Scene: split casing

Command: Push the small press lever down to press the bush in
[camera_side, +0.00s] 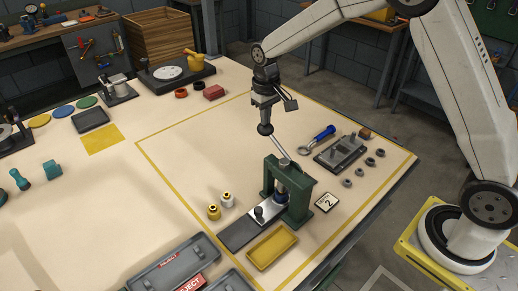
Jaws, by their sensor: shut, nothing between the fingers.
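The small green press (302,194) stands in the lower middle of the marked area. Its silver lever (279,149) slants up and to the left from the top of the press, ending in a dark ball knob (265,129). My gripper (264,119) points down, shut and empty, directly over the knob. It is at or very near the knob; I cannot tell whether they touch. A blue and pale part (281,198) shows under the press frame on the base plate, but the bush itself is too small to make out.
A yellow tray (271,247) lies before the press, with two brass-topped pieces (214,212) to its left. A number 2 card (327,202), several grey rings (360,172), a grey fixture (341,152) and a blue-handled tool (322,134) lie to the right.

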